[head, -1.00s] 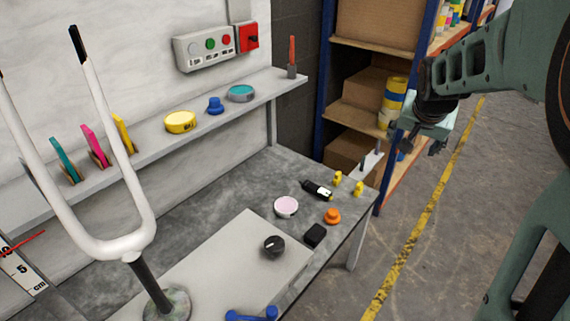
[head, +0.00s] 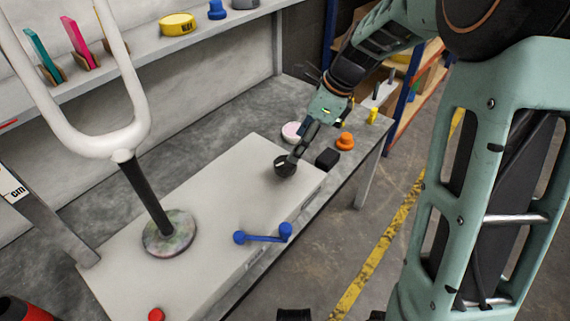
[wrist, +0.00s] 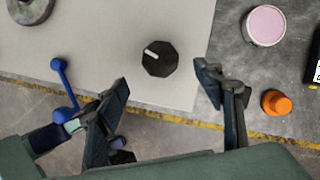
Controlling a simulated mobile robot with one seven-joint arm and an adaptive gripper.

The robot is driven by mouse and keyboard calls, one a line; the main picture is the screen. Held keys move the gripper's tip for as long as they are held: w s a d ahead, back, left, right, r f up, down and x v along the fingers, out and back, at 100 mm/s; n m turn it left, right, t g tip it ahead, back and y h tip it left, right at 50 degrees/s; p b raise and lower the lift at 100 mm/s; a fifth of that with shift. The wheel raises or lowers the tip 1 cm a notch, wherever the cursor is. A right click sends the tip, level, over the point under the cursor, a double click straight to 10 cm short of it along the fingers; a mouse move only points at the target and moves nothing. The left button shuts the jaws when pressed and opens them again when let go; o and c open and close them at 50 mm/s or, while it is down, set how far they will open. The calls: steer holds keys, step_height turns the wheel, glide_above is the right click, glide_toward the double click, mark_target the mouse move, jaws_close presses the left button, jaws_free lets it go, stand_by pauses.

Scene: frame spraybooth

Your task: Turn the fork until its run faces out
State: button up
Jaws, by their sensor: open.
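The white fork (head: 105,135) stands upright with its prongs up, on a dark post (head: 145,195) that rises from a round paint-stained base (head: 170,233) on the pale box. The base also shows at the top left of the wrist view (wrist: 30,8). A black knob with a white mark (wrist: 160,58) sits on the box top; in the head view the knob (head: 284,170) is partly behind my gripper. A blue crank (head: 263,237) is on the box's front side. My gripper (wrist: 165,90) is open and empty, its fingers either side of the knob's near side, apart from it.
A pink-topped tin (wrist: 265,25), an orange knob-like piece (head: 345,141) and a black block (head: 327,158) lie right of the box (head: 215,205). A red button (head: 156,315) is at the front. A shelf (head: 150,50) with discs runs behind. Floor is clear at right.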

mark_target(286, 162)
steer(key=b+x, duration=0.2)
steer(key=x, duration=0.6)
steer(key=shift+f+b, duration=0.1)
steer(key=shift+b, duration=0.25)
steer(key=c, duration=1.2)
steer(key=shift+o, duration=0.2)
